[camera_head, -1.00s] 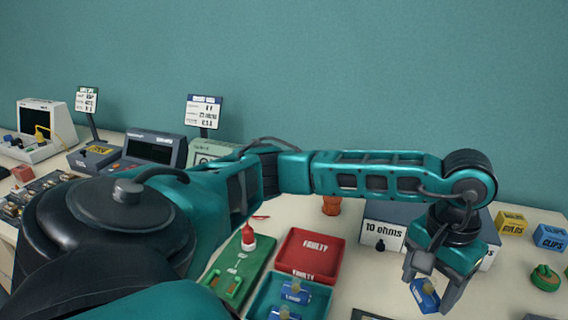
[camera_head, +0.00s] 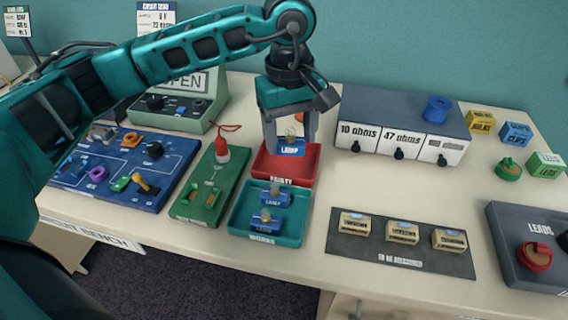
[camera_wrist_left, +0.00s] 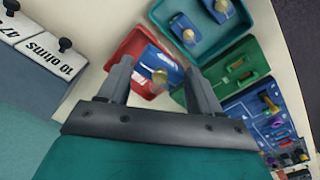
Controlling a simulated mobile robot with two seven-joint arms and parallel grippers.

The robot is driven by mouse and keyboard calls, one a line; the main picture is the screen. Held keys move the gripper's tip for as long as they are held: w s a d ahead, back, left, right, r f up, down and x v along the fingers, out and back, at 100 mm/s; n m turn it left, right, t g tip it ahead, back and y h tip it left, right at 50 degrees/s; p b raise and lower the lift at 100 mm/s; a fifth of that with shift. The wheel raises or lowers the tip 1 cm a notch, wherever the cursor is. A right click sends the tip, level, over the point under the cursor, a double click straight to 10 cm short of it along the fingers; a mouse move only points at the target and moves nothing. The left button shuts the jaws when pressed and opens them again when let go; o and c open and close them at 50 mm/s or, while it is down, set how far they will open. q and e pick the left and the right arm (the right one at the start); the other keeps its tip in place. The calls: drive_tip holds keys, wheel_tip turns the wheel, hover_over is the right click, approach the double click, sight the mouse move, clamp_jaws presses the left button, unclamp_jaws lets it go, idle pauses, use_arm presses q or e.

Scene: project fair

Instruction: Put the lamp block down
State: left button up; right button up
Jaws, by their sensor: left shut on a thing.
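My left gripper (camera_head: 290,143) is shut on a blue lamp block (camera_head: 291,149) with a small bulb on top. It holds the block upright over the red FAULTY tray (camera_head: 262,174). In the left wrist view the lamp block (camera_wrist_left: 166,72) sits between the fingers (camera_wrist_left: 158,82), with the red tray (camera_wrist_left: 127,52) behind it. I cannot tell whether the block touches the tray floor. Two similar lamp blocks (camera_head: 276,198) (camera_head: 266,222) stand in the teal tray (camera_head: 240,222) just in front. My right gripper is not in view.
The resistor box (camera_head: 405,112) stands close on the right. A dark mat (camera_head: 345,245) holds several tan blocks. Bare tabletop (camera_head: 345,185) lies between.

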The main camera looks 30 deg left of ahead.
use_arm(q)
drive_tip(key=n, duration=0.2)
drive_tip(key=w+r+n, duration=0.1)
drive_tip(key=n, duration=0.1)
drive_tip(key=shift+a+b, duration=0.15)
drive_tip(key=shift+b, duration=0.2)
wheel_tip(320, 180, up, 11)
drive_tip(key=w+a+n+b, duration=0.2)
drive_tip(key=n+b, duration=0.4)
drive_tip(key=n, duration=2.4)
drive_tip(key=shift+w+a+f+b, duration=0.15)
drive_tip(key=shift+f+b, duration=0.95)
drive_tip(key=shift+f, duration=3.95)
drive_tip(key=shift+a+f+b, duration=0.1)
drive_tip(key=shift+f+b, duration=1)
drive_tip(key=shift+f, duration=3.9)
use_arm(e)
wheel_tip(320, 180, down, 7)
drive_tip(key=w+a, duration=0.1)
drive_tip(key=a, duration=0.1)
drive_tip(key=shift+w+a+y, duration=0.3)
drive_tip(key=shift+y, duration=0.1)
